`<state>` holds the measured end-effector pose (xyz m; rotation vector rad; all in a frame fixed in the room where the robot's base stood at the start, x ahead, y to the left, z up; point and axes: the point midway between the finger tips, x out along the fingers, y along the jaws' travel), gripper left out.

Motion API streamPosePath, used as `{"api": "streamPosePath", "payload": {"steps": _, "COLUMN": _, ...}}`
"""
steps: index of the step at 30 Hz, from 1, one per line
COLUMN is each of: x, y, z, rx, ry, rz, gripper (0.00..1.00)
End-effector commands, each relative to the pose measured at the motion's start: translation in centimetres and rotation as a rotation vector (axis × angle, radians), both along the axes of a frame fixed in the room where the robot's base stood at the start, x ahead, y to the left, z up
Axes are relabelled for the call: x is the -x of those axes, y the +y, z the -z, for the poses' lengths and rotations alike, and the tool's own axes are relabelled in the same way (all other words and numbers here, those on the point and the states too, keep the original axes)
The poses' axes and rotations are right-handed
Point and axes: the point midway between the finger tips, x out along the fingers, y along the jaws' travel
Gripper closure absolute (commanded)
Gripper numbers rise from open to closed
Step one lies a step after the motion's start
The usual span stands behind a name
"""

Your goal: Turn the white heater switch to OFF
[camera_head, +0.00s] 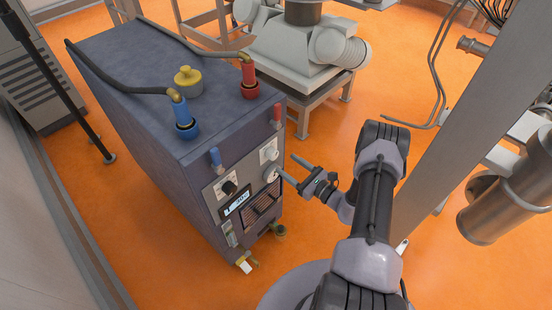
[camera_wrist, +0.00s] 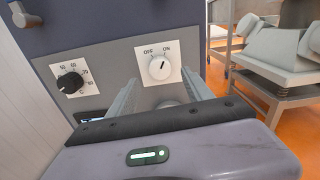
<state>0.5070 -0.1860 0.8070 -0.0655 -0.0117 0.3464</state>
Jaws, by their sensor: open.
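The white heater switch is a round white knob (camera_wrist: 160,68) on a white plate marked OFF and ON, on the front panel of the dark blue heater unit (camera_head: 215,125). Its dark pointer mark leans up and right, toward ON. In the head view the knob (camera_head: 270,154) is small, near the panel's right edge. My gripper (camera_head: 285,168) is open in front of the panel. In the wrist view its two fingers (camera_wrist: 162,88) reach toward the panel, on either side of the area just below the knob. Nothing is held, and finger contact with the panel cannot be told.
A black temperature dial (camera_wrist: 69,83) sits left of the switch, with a display (camera_head: 238,200) below it. A round grey part (camera_head: 271,172) is under the switch. Blue (camera_head: 186,127) and red (camera_head: 249,85) hose fittings top the unit. A metal post (camera_head: 447,120) stands right of my arm.

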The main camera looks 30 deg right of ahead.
Motion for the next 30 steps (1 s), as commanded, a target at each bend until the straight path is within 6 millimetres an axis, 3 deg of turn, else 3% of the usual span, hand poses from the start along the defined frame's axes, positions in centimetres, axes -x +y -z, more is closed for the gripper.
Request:
{"api": "streamPosePath", "payload": {"steps": 3, "x": -2.8, "y": 1.2, "z": 0.2, "rx": 0.002, "ry": -0.001, "rz": -0.004, "gripper": 0.41}}
{"api": "streamPosePath", "payload": {"steps": 9, "x": -5.5, "y": 2.1, "z": 0.1, "rx": 0.000, "ry": 0.000, "rz": -0.002, "gripper": 0.41}}
{"api": "streamPosePath", "payload": {"steps": 19, "x": -6.1, "y": 2.3, "z": 0.0, "rx": -0.001, "ry": 0.000, "rz": -0.001, "gripper": 0.41}}
{"api": "streamPosePath", "payload": {"steps": 28, "x": -6.1, "y": 2.3, "z": 0.0, "rx": -0.001, "ry": 0.000, "rz": -0.002, "gripper": 0.98}}
{"api": "streamPosePath", "payload": {"steps": 30, "x": -6.1, "y": 2.3, "z": 0.0, "rx": -0.001, "ry": 0.000, "rz": -0.002, "gripper": 1.00}}
